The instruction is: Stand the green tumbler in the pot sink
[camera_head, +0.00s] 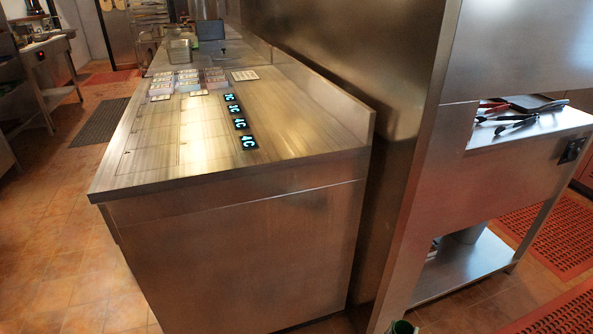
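A small green round thing (402,327) shows at the bottom edge, right of centre. It looks like the rim of the green tumbler, but most of it is cut off by the frame. I cannot tell what it rests on or whether anything holds it. My gripper cannot be made out in the head view. I see no pot sink that I can identify.
Tiled floor (60,240) is clear at left. Red mats (555,235) lie at right.

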